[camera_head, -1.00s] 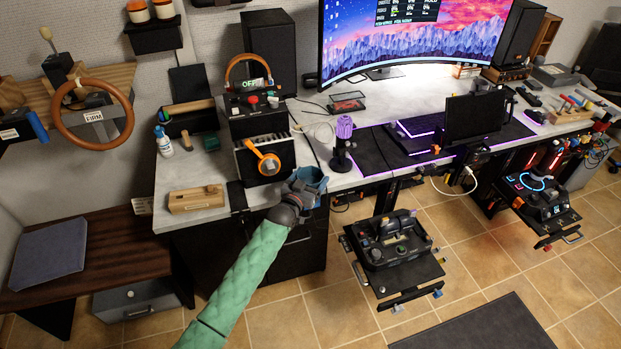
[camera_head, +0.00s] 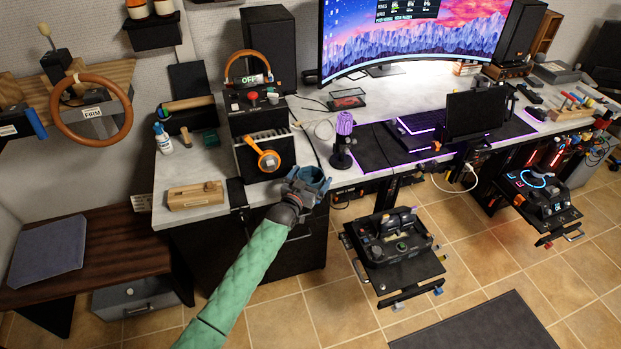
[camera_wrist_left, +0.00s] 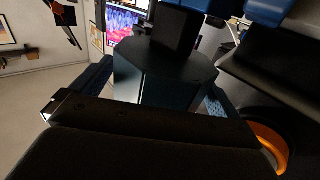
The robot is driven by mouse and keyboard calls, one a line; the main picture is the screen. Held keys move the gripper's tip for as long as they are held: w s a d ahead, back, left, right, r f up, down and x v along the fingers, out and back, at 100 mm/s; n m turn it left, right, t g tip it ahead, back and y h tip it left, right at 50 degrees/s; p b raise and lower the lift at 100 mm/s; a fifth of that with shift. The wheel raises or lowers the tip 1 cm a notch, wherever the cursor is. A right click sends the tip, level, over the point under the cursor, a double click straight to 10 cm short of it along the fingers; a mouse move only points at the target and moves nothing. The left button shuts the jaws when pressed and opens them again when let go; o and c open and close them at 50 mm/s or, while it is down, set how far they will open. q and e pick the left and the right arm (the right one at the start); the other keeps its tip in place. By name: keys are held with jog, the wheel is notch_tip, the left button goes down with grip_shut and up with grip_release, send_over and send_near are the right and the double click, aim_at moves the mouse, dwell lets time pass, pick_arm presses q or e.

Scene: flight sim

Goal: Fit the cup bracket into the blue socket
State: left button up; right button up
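In the left wrist view, blue fingers stand on both sides of a dark, rounded block with a post (camera_wrist_left: 165,75), possibly the cup bracket. It fills the space between them, but firm contact is not clear. A blue part (camera_wrist_left: 262,12) at the top edge may be the blue socket; it is cut off. My right gripper is not in view.
A purple microphone (camera_head: 343,140) stands to the right. A wooden block (camera_head: 195,195) lies on the desk at left. A black control panel (camera_head: 393,245) juts out at lower right.

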pick_arm(q)
jog(key=shift+s+a+f, duration=0.1)
jog(key=shift+s, duration=0.1)
jog(key=b+v, duration=0.2)
jog(key=v, duration=0.5)
jog(key=shift+s, duration=0.2)
jog(key=shift+a, duration=0.1)
